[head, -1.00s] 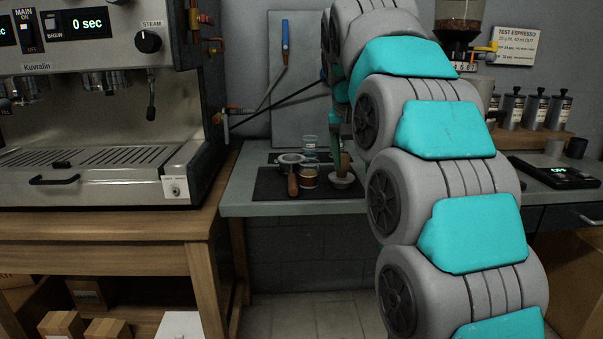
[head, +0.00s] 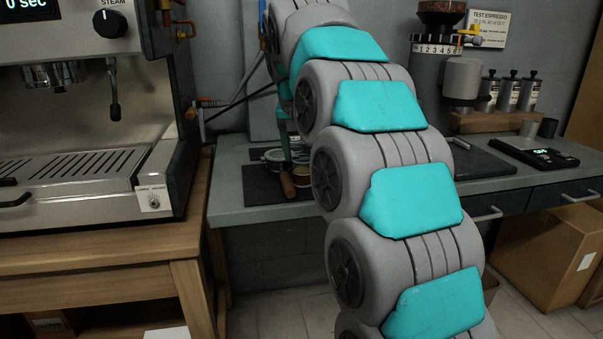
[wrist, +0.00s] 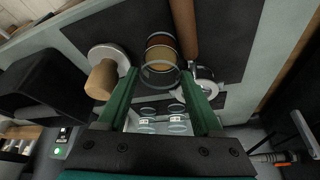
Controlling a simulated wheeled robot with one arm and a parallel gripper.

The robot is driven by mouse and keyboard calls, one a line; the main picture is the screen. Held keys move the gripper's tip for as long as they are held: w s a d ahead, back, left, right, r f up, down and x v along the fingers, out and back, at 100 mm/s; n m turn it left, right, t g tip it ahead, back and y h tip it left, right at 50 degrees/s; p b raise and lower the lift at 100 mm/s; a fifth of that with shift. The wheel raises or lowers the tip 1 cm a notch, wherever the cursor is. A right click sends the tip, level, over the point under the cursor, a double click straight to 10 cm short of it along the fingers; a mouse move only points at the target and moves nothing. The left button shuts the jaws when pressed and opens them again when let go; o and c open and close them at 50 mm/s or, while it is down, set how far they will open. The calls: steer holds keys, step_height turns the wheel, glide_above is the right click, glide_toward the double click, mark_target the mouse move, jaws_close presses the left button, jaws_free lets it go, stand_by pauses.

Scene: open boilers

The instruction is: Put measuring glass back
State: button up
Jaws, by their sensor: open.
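A small clear glass with brown liquid (wrist: 160,52), seemingly the measuring glass, stands on the dark mat (wrist: 235,30). In the head view the glass (head: 303,172) shows partly beside my arm. My gripper (wrist: 161,74) is open, pointing down. Its green fingertips lie on either side of the glass's near rim in the wrist view; I cannot tell whether they touch it. In the head view my arm hides most of the gripper. Several clear glasses (wrist: 147,112) stand on a light surface, seen between the fingers.
A portafilter (wrist: 205,86) with a wooden handle (wrist: 184,22) lies close to the glass. A wooden-handled tamper (wrist: 102,80) stands on its other side. The espresso machine (head: 95,150) is at left. A scale (head: 535,153) and grinder (head: 440,60) are at right.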

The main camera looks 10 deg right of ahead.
mark_target(304, 167)
steer(key=x, duration=0.5)
jaws_close()
stand_by(0.5)
